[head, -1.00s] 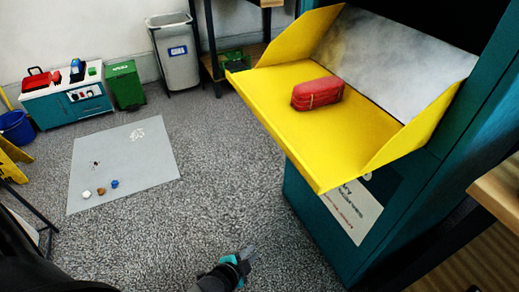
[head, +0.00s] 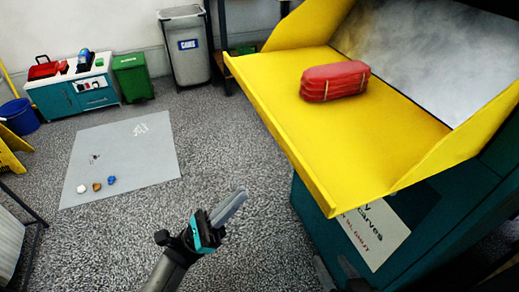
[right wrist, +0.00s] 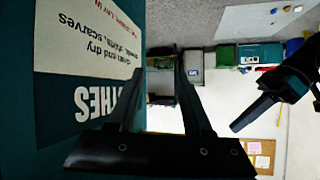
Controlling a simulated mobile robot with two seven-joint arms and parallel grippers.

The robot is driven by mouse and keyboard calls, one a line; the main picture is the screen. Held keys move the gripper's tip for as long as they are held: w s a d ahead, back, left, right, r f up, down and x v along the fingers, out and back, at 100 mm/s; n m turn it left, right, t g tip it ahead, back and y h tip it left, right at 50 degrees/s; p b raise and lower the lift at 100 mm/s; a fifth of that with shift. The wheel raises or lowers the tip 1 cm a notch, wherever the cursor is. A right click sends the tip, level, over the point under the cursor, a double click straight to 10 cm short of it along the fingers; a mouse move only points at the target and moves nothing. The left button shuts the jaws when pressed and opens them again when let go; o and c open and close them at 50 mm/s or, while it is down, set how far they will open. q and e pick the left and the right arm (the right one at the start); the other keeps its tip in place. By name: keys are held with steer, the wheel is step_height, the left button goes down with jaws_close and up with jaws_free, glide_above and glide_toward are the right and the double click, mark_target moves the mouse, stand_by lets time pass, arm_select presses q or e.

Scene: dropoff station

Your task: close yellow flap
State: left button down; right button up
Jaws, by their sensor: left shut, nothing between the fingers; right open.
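The yellow flap (head: 300,135) of the teal clothes bin is folded down and open, with raised side walls. A red bundle (head: 335,82) tied with bands lies on it near the grey inner panel (head: 415,55). My left gripper (head: 238,203) is shut and empty, over the carpet, to the left of and below the flap's front edge. My right gripper (right wrist: 160,65) is open and empty beside the bin's labelled front; its dark fingers partly show below the flap in the head view (head: 335,268). My left gripper also shows in the right wrist view (right wrist: 245,118).
The teal bin body (head: 325,215) bears a white label (head: 375,235). A grey mat (head: 125,158) with small items lies on the carpet. A grey cans bin (head: 186,60), green bin (head: 133,78) and toy counter (head: 75,92) stand by the wall.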

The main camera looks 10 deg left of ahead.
arm_select(q)
steer(key=m, duration=0.1)
steer(key=p, duration=0.2)
glide_toward(288, 133)
steer(key=w+d+r, duration=0.1)
steer(key=w+d, duration=0.2)
steer(key=shift+w+d+r+g+h, duration=0.1)
steer(key=shift+r+g+h, duration=0.1)
steer(key=shift+r, duration=0.35)
steer(key=shift+w+r+g+h, duration=0.15)
steer(key=shift+r+g+h, duration=0.05)
steer(key=shift+r, duration=0.3)
arm_select(e)
steer(key=shift+s+d+g+h, duration=0.3)
steer(key=shift+d+g, duration=0.2)
steer(key=shift+d, duration=0.1)
steer(key=shift+s+d+g+h, duration=0.3)
steer(key=shift+s+d+g, duration=0.05)
steer(key=shift+d+g, duration=0.2)
steer(key=shift+s+d+g+h, duration=0.3)
steer(key=shift+d+g, duration=0.15)
steer(key=shift+d, duration=0.15)
